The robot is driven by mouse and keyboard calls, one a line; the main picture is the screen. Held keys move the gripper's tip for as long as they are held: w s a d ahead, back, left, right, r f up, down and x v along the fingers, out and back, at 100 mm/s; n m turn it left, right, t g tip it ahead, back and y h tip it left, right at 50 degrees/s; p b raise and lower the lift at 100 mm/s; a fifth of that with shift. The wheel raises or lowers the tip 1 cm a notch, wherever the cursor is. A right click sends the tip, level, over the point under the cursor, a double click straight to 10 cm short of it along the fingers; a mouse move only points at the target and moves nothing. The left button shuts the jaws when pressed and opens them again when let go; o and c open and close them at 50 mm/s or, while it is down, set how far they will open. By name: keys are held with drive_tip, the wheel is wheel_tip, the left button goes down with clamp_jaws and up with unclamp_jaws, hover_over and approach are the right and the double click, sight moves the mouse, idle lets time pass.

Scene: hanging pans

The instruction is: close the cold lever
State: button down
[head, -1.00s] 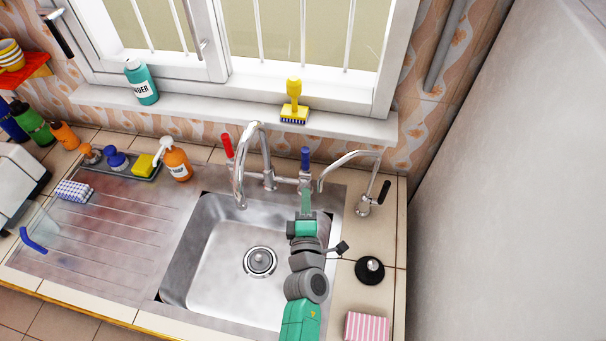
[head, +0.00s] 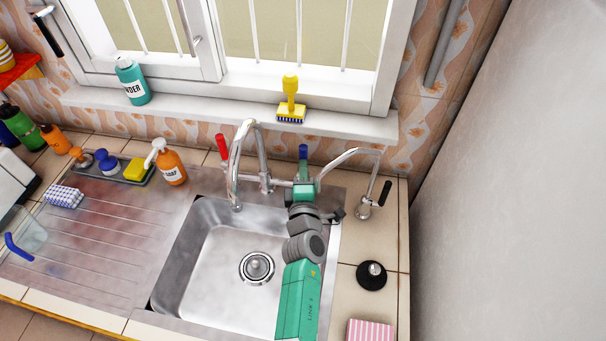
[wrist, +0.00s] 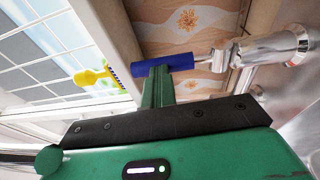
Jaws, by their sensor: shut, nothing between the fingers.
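The cold lever, with a blue handle (head: 303,152), stands upright at the right end of the sink tap (head: 263,180) in the head view. In the wrist view the blue handle (wrist: 180,62) lies across the picture just beyond my fingertips, joined to a chrome stem at the right. My gripper (head: 303,178) is just in front of the lever's base and hides part of it. In the wrist view my green gripper fingers (wrist: 157,82) are together and empty, their tips at the handle's left part. I cannot tell whether they touch it.
The red-handled lever (head: 222,149) is at the tap's left end. A small curved faucet with a black handle (head: 383,193) stands at the right. The window sill (head: 220,112) with a yellow brush (head: 291,105) is behind. The sink basin (head: 215,270) lies below my arm.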

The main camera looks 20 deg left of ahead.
drive_tip(key=shift+f, duration=0.1)
drive_tip(key=p+v, duration=0.7)
drive_tip(key=v, duration=0.7)
drive_tip(key=shift+r, duration=0.5)
